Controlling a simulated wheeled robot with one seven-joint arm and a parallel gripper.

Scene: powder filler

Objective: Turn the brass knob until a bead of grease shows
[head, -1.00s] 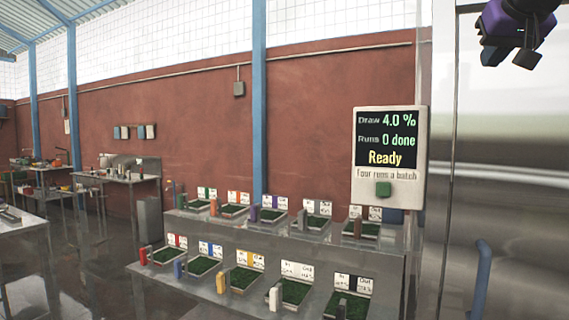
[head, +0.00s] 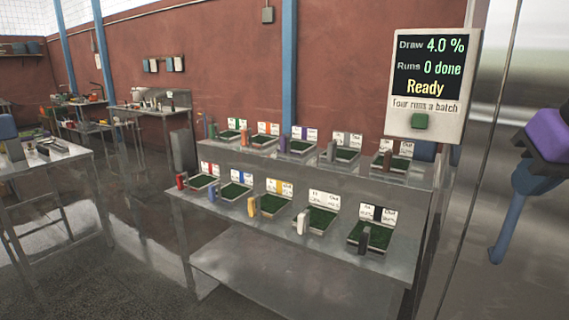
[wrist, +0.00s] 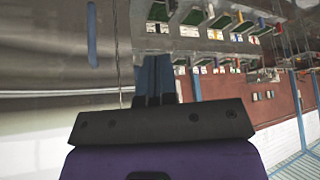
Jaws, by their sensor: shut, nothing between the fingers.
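My gripper shows at the right edge of the head view (head: 536,186), with a purple body, a dark bracket and blue fingers. It is in front of a steel panel, close in the picture to a blue handle (head: 508,235); I cannot tell whether they touch. In the wrist view, my gripper's blue fingers (wrist: 154,72) are together with nothing between them, and the blue handle (wrist: 92,35) is apart from them at the upper left. No brass knob or grease bead can be made out in either view.
A two-tier steel bench (head: 280,268) holds several green trays with coloured blocks and label cards. A display (head: 434,85) reads "Draw 4.0 %, Runs 0 done, Ready", with a green button (head: 421,121) below. A table (head: 45,165) stands left. Floor between is clear.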

